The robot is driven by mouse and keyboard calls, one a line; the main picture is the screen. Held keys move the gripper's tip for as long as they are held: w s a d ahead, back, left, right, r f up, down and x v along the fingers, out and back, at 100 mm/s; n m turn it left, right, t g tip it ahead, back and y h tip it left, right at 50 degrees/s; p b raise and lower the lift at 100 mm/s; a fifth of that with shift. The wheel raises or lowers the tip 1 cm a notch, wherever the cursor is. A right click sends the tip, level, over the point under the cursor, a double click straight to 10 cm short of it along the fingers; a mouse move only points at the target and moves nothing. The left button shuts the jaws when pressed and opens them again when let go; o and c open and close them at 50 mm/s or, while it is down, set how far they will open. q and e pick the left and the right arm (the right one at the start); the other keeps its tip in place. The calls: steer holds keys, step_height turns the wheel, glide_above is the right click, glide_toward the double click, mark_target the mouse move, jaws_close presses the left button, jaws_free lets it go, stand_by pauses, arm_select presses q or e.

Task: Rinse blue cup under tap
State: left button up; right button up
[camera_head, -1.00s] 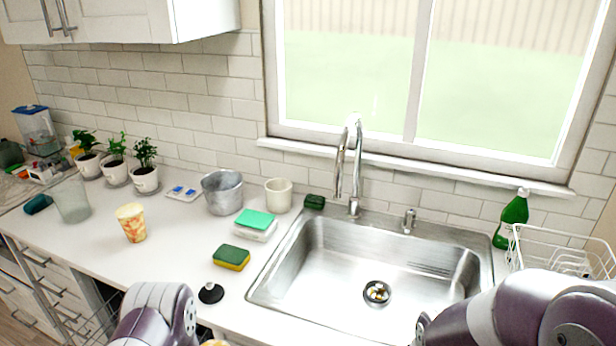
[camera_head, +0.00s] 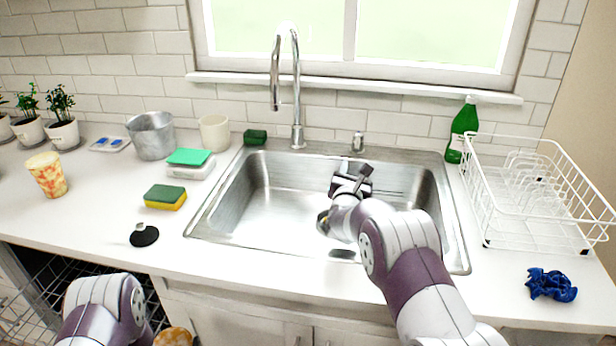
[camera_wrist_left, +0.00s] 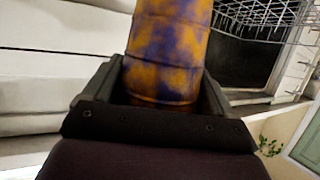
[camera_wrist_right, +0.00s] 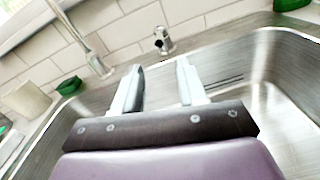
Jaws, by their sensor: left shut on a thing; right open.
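My left gripper (camera_wrist_left: 160,90) is shut on an orange cup with blue-purple blotches (camera_wrist_left: 167,50). In the head view, an orange rounded top (camera_head: 173,337) shows at the bottom edge beside my left arm, in front of the counter; it looks like this cup. The left fingers are hidden there. The chrome tap (camera_head: 297,95) stands behind the steel sink (camera_head: 230,205), and no water shows. My right gripper (camera_head: 366,172) is open and empty over the sink; its parted fingers show in the right wrist view (camera_wrist_right: 160,85). No plain blue cup is in view.
A yellow-orange patterned cup (camera_head: 47,176), sponge (camera_head: 165,197), metal pot (camera_head: 151,135) and black stopper (camera_head: 144,235) stand left of the sink. Right are a green bottle (camera_head: 462,132), white dish rack (camera_head: 515,240) and blue crumpled object (camera_head: 551,285). An open dishwasher rack (camera_head: 50,295) is below the counter.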

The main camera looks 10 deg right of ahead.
mark_target(356, 152)
arm_select(q)
steer(key=shift+r+p, duration=0.75)
steer(key=shift+r, duration=0.05)
arm_select(e)
steer(key=x, duration=1.1)
steer(key=shift+w+d, duration=0.1)
steer(key=shift+w, duration=0.25)
